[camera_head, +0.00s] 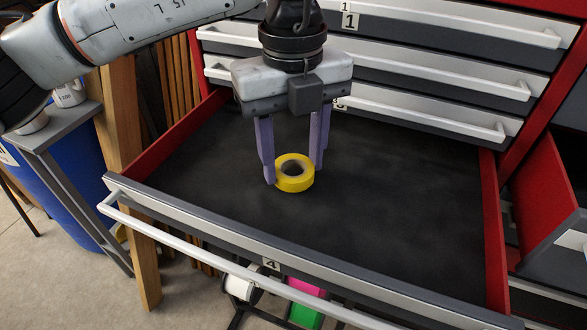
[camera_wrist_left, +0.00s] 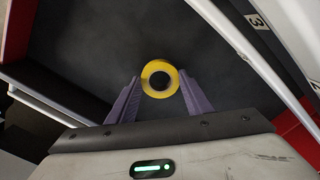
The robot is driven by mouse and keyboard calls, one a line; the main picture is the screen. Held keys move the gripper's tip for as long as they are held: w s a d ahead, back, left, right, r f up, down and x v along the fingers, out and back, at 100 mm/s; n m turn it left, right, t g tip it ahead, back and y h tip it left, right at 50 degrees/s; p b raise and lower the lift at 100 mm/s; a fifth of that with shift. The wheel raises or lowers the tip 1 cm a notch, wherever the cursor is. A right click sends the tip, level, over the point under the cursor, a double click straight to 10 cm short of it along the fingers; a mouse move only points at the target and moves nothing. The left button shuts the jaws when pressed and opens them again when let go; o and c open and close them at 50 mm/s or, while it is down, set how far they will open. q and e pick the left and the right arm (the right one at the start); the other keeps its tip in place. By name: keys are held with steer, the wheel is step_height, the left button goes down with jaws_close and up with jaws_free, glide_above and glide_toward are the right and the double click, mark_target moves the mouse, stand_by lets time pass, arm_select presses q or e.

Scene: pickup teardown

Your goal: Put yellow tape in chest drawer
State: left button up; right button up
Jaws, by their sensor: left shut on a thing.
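The yellow tape (camera_head: 294,174) is a roll with a dark centre hole. My left gripper (camera_head: 291,172) points down into the open chest drawer (camera_head: 400,220) and is shut on the tape, with purple fingers on either side of it. The tape also shows in the left wrist view (camera_wrist_left: 160,79), between the fingertips (camera_wrist_left: 160,86). The drawer has a dark floor, red sides and a grey front marked 4. The tape is over the left-middle part of the drawer floor; I cannot tell whether it touches the floor. My right gripper is not in view.
Closed drawers (camera_head: 430,65) with silver handles stand above and behind the open drawer. Another open red-sided drawer (camera_head: 545,190) is at the right. A wooden post (camera_head: 130,180), a grey stand (camera_head: 60,135) and a blue barrel (camera_head: 65,190) are at the left. The drawer floor around the tape is clear.

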arm_select(q)
steer(key=shift+f, duration=0.7)
steer(key=o, duration=1)
steer(key=shift+r, duration=0.1)
step_height(320, 180, up, 12)
steer(key=shift+r, duration=0.15)
